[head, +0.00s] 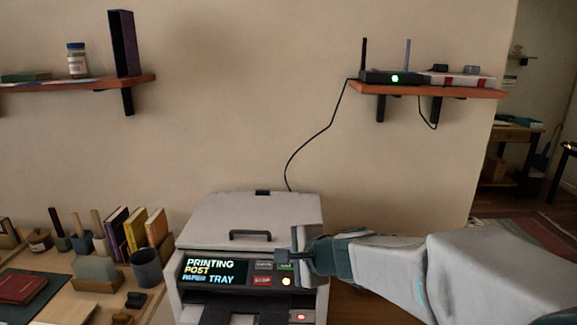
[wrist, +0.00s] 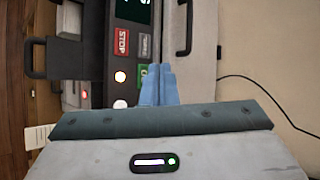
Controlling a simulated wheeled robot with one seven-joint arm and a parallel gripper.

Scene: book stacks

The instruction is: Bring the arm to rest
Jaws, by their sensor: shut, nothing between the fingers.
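My gripper (head: 297,247) is at the right end of the printer's control panel, with its fingers together and nothing between them. In the wrist view its blue fingertips (wrist: 158,80) overlap the edge of the green button (wrist: 142,74); I cannot tell whether they touch it. My arm reaches in from the right. The grey printer (head: 235,211) has a lit display (head: 215,272) reading "PRINTING POST" and "PAPER TRAY". A red STOP button (head: 262,281) and a yellow light (head: 286,282) are on the panel.
A wooden desk (head: 150,300) with books (head: 135,229), a dark cup (head: 146,268) and stamps stands left of the printer. A wall shelf (head: 440,89) holds a router (head: 394,78), whose cable hangs behind the printer. Another shelf (head: 70,85) is at upper left. A doorway opens at right.

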